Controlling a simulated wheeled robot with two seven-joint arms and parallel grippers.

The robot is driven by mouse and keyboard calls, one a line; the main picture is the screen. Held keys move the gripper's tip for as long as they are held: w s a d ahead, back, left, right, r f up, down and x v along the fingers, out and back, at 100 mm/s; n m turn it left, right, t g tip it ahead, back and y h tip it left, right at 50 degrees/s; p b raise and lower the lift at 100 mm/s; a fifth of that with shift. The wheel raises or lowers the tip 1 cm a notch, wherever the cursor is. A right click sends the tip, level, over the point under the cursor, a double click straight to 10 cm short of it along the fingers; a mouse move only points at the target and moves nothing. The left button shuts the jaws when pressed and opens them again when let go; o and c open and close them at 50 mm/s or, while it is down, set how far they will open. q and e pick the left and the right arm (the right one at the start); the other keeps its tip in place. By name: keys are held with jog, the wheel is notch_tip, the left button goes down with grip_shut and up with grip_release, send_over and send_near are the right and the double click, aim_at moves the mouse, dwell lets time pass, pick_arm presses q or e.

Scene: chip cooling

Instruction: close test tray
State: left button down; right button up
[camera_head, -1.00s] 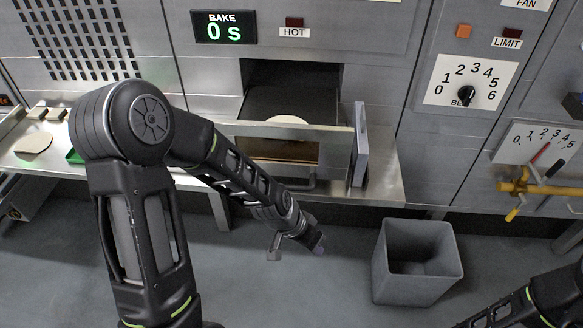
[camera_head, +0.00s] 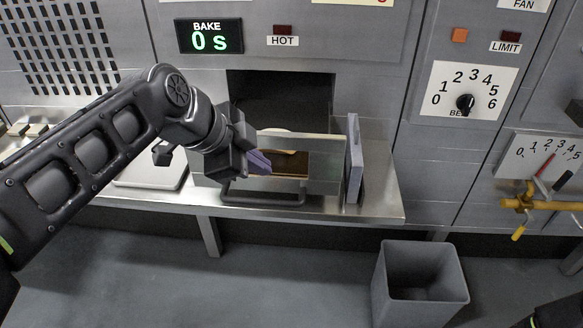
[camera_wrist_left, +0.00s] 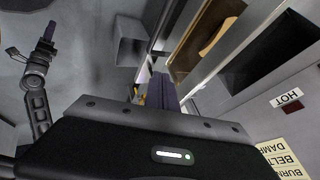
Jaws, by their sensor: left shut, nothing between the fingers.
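The test tray (camera_head: 325,168) is a grey drawer with a brownish window and a bar handle (camera_head: 265,198). It stands out from the dark opening under the BAKE display. The tray also shows in the left wrist view (camera_wrist_left: 217,37). My left gripper (camera_head: 259,162) is shut and empty, its purple fingertips at the left part of the tray front, above the handle. I cannot tell if they touch it. My right gripper (camera_wrist_left: 48,32) shows small in the left wrist view; its jaw state is unclear.
A grey upright plate (camera_head: 354,160) stands on the metal shelf (camera_head: 378,195) right of the tray. A grey bin (camera_head: 420,285) stands on the floor. A yellow valve handle (camera_head: 530,205) is at the far right. The opening (camera_head: 285,98) behind the tray looks dark.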

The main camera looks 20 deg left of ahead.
pick_arm(q)
jog(key=shift+s, duration=0.1)
jog(key=p, duration=0.2)
send_near(285, 168)
jog(key=w+d+f, duration=0.2)
jog(key=f, duration=0.1)
jog(key=w+d+f, duration=0.1)
jog(key=f, duration=0.1)
jog(key=shift+d+f, duration=0.15)
jog(key=shift+d, duration=0.05)
jog(key=shift+w, duration=0.25)
jog(key=shift+a, duration=0.1)
